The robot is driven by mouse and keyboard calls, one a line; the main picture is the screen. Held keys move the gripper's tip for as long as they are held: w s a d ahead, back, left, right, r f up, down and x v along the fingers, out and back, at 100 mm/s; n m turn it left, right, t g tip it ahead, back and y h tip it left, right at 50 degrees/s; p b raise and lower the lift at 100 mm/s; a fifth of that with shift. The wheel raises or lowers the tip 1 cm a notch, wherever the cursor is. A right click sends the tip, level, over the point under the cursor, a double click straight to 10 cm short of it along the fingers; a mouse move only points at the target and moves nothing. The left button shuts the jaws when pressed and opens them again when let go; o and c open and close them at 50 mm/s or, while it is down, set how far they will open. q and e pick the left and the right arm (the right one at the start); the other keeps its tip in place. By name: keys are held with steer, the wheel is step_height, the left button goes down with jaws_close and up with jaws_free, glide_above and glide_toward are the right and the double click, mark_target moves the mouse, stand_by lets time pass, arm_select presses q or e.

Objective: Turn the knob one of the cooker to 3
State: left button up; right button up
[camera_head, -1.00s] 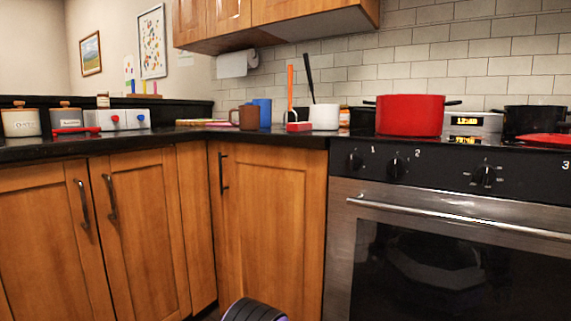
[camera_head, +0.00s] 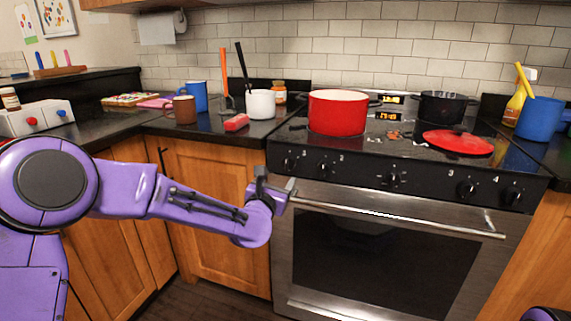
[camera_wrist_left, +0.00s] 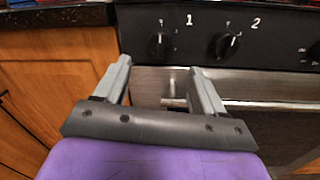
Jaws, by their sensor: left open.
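Knob one (camera_head: 288,163) is a black knob at the left end of the cooker's (camera_head: 400,262) black front panel. In the left wrist view knob one (camera_wrist_left: 159,45) sits beside the white number 1, with knob two (camera_wrist_left: 226,45) to its right. My left gripper (camera_head: 277,184) is in front of the cooker's left edge, a little below knob one. In the left wrist view its two grey fingers are spread and empty (camera_wrist_left: 160,68), with knob one just above the gap and apart from them. My right gripper is out of view.
The oven door handle (camera_head: 400,214) runs across below the knobs, close to my left gripper. A red pot (camera_head: 337,113), a black pot (camera_head: 446,107) and a red lid (camera_head: 458,142) are on the cooktop. A white mug (camera_head: 261,104) stands on the left counter.

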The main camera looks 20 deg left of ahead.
mark_target(286, 167)
arm_select(q)
steer(key=w, duration=0.9)
steer(key=shift+a+f, duration=0.15)
steer(key=c, duration=1.1)
steer(key=shift+o, duration=0.2)
